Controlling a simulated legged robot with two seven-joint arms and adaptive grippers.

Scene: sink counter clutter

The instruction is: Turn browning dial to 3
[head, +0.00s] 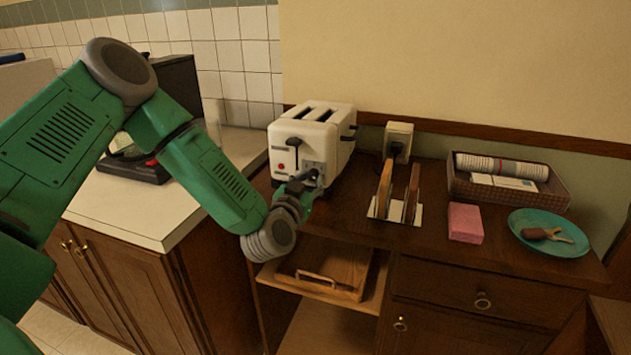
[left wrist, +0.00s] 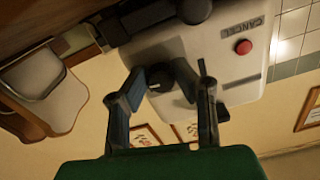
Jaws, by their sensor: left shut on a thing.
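The white two-slot toaster (head: 313,125) stands upright on the left end of the dark wooden counter. Its front has a dark lever and a red button (head: 281,167). My left gripper (head: 311,180) reaches the lower right of that front and covers the dial in the head view. The left wrist view shows the toaster (left wrist: 210,48) turned over, with the red button under the word CANCEL. There my left gripper (left wrist: 159,81) is shut on the dark round browning dial (left wrist: 158,77), one finger on each side. I cannot read the dial's setting. My right gripper is not in view.
Further right are a pink block (head: 465,222), a basket (head: 555,197) and a teal plate (head: 573,245). An open shelf (head: 368,298) lies below my left gripper.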

